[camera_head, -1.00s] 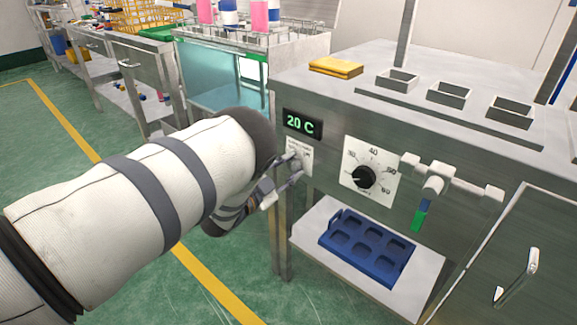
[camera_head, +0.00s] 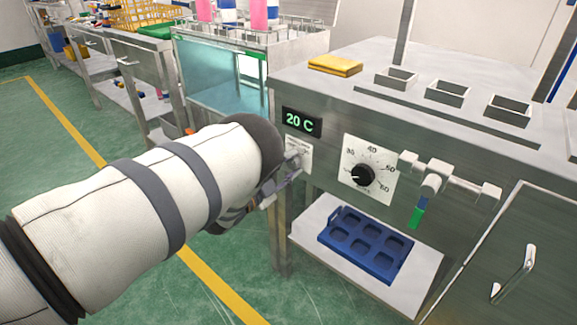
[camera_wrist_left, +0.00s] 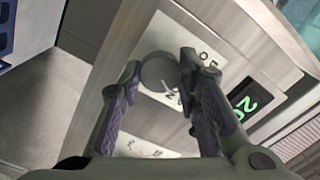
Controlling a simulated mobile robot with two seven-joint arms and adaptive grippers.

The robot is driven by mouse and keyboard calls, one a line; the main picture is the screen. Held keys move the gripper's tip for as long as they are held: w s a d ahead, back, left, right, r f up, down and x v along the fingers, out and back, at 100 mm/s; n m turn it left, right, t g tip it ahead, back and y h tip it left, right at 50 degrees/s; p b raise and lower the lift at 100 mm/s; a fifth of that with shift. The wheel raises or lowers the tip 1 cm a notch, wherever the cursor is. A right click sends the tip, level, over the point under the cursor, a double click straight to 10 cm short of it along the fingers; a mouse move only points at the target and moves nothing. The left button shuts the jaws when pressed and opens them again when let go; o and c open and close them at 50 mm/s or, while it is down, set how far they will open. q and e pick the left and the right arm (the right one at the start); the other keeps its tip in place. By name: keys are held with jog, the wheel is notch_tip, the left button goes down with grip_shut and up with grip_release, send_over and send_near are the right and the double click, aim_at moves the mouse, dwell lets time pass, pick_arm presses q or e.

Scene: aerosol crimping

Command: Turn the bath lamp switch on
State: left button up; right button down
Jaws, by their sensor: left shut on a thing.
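The bath lamp switch is a round grey knob (camera_wrist_left: 158,73) on a small white plate (camera_head: 306,154) on the steel bench front, just below the green "20 C" display (camera_head: 302,122). My left gripper (camera_head: 291,170) is at this plate, its wrist partly hidden behind my sleeve in the head view. In the left wrist view its two fingers (camera_wrist_left: 160,68) sit on either side of the knob, shut on it. Part of the plate's lettering shows around the fingers. The knob's exact setting is hard to read. My right gripper is not in view.
Right of the switch is a black temperature dial (camera_head: 362,175), then a white valve-like fitting (camera_head: 431,184) with a green tip. A blue holder (camera_head: 365,244) lies on the lower shelf (camera_head: 312,226). A yellow cloth (camera_head: 335,65) lies on the bench top.

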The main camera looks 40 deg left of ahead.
pick_arm(q)
jog(key=o, duration=1.1)
jog(key=shift+o, duration=0.2)
jog(key=s+a, duration=0.1)
jog(key=s, duration=1.1)
